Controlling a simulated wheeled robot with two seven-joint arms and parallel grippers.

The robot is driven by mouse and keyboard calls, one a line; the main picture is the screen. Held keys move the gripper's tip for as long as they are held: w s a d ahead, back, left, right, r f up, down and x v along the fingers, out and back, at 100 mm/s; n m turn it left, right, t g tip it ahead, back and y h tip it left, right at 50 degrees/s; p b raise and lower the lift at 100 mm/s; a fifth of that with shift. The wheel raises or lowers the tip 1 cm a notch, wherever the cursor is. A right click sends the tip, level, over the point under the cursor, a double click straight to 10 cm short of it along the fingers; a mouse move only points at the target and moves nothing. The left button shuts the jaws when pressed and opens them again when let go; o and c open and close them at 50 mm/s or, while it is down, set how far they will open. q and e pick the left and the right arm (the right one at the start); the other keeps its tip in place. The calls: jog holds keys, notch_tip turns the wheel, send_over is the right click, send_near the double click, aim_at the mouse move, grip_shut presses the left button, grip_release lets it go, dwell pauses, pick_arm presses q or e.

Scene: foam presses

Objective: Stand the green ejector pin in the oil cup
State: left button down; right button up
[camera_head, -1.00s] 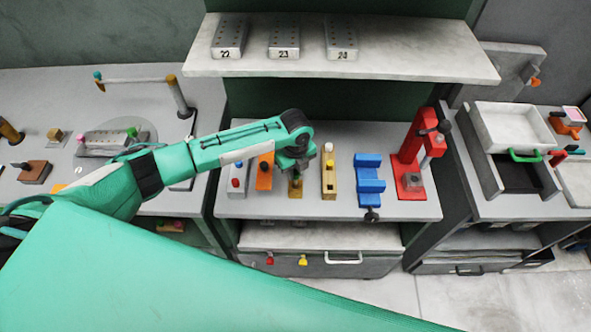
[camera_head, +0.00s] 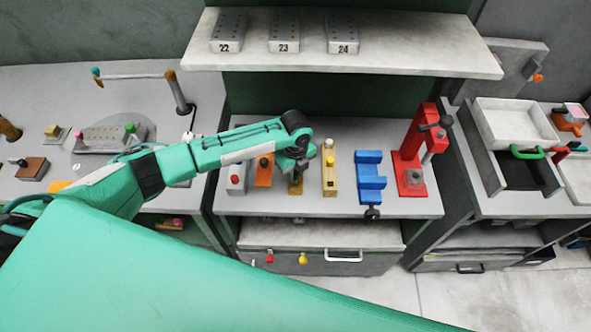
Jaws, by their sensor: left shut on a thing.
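My left gripper (camera_head: 297,161) is over the middle bench, pointing down above a small brass-brown piece (camera_head: 296,187). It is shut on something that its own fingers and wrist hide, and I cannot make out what. The brass-brown piece may be the oil cup, but its top is covered by the gripper. A green-topped pin (camera_head: 130,127) stands at a grey plate with holes (camera_head: 100,138) on the left table. My right gripper is not in view.
A grey block (camera_head: 236,181) and an orange block (camera_head: 263,173) stand left of the gripper. A yellow block (camera_head: 329,176), a blue vise-like fixture (camera_head: 369,172) and a red press (camera_head: 411,165) stand right. A shelf (camera_head: 400,50) with numbered blocks hangs behind.

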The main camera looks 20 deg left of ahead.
aim_at(296, 172)
pick_arm(q)
jog(key=shift+f+b, duration=0.55)
jog(key=shift+f, duration=0.55)
jog(key=c, duration=1.2)
grip_release()
jog(key=shift+o, duration=0.2)
notch_tip(296, 172, up, 14)
jog(key=b, duration=0.4)
jog(key=shift+f, duration=0.1)
